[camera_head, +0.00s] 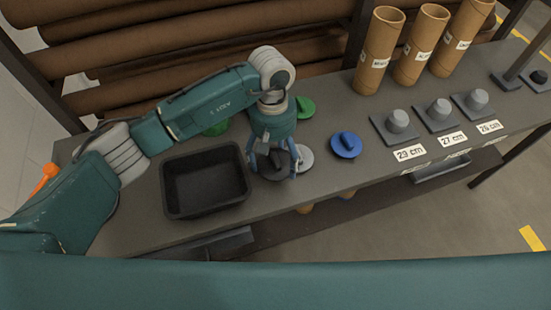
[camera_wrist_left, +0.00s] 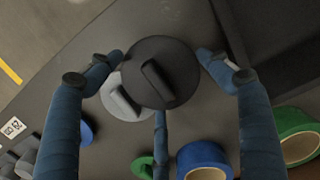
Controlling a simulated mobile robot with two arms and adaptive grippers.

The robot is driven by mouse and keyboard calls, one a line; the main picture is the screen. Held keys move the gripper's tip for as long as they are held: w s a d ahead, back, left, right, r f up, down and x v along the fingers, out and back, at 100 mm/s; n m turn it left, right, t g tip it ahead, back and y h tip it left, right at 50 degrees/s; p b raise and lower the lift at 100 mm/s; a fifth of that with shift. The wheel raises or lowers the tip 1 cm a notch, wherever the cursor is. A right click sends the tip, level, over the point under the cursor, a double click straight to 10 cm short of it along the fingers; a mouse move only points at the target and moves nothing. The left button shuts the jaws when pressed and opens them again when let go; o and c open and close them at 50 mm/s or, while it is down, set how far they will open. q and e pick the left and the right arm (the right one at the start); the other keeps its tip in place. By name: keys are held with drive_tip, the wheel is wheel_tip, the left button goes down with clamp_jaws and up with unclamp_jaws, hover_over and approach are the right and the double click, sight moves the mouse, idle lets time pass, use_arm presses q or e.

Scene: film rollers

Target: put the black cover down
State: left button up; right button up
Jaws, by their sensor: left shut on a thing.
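The black cover (camera_head: 272,170) is a round disc with a raised bar handle. It is in my left gripper (camera_head: 275,166), over the grey table just right of the black bin. In the left wrist view the black cover (camera_wrist_left: 183,62) lies between the fingers of the left gripper (camera_wrist_left: 162,57), which are spread to both sides of it. There it partly overlaps a grey cover (camera_wrist_left: 117,99). I cannot tell whether the black cover touches the table. My right gripper is not in view.
The black bin (camera_head: 168,205) stands left of the gripper. A blue cover (camera_head: 346,146) and green cover (camera_head: 306,106) lie nearby. Blue (camera_wrist_left: 203,157) and green (camera_wrist_left: 292,128) rolls show in the wrist view. Labelled grey holders (camera_head: 397,125) and upright brown tubes (camera_head: 379,50) stand farther right.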

sight(274, 154)
use_arm(q)
drive_tip(key=shift+f, duration=0.55)
drive_tip(key=shift+s+f, duration=0.1)
drive_tip(key=shift+f, duration=0.05)
drive_tip(key=shift+c, duration=1.2)
drive_tip(key=o, duration=1.1)
drive_tip(key=shift+o, duration=1.4)
drive_tip(key=r+b, duration=0.1)
drive_tip(key=r, duration=0.3)
drive_tip(key=w+r+b, duration=0.1)
drive_tip(key=r, duration=0.3)
drive_tip(key=r+b, duration=0.1)
drive_tip(key=r, duration=0.3)
drive_tip(key=shift+w+a, duration=0.2)
drive_tip(key=shift+w, duration=0.05)
drive_tip(key=shift+r, duration=0.1)
